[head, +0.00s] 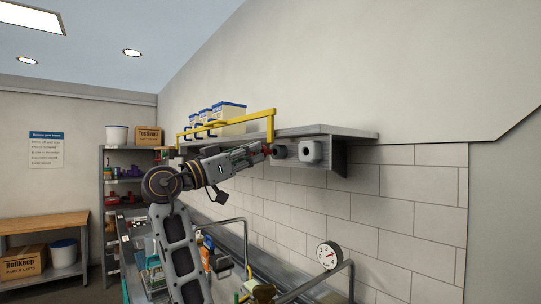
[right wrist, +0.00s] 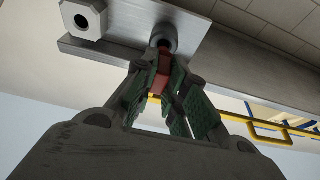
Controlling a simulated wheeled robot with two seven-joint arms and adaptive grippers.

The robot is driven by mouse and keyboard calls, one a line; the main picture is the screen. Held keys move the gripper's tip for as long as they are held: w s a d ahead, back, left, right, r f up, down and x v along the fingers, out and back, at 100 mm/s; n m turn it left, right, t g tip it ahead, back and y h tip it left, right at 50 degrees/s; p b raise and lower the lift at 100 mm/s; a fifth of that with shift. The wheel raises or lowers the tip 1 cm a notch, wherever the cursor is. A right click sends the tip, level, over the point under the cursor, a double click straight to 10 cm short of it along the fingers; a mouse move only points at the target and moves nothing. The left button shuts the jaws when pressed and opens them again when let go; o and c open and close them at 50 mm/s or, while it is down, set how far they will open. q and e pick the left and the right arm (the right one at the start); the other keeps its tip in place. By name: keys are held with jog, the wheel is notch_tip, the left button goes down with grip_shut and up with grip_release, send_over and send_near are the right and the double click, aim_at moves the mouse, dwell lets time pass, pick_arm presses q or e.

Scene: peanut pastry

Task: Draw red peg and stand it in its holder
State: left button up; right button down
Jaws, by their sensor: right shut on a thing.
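The red peg (right wrist: 162,72) is between the fingers of my right gripper (right wrist: 161,88) in the right wrist view. Its far end meets a round grey collar (right wrist: 163,37) on a metal plate; how deep it sits inside cannot be seen. In the head view my right gripper (head: 265,149) reaches up to this collar (head: 279,151) under the wall shelf, and a bit of red peg (head: 267,149) shows at its fingertips. A pale block (head: 310,151) with a dark round hole is right of the collar. I cannot tell which part is the peg's holder. My left gripper is not in view.
The wall shelf (head: 350,133) carries white tubs (head: 229,112) with blue lids behind a yellow rail (head: 235,123). Below is a cluttered bench with a metal rail and a round dial (head: 329,255). The tiled wall (head: 400,205) at right is bare.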

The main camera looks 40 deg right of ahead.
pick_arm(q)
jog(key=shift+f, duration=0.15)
pick_arm(e)
jog(key=shift+a, duration=0.55)
jog(key=shift+w+a+f, duration=0.1)
jog(key=shift+w, duration=0.05)
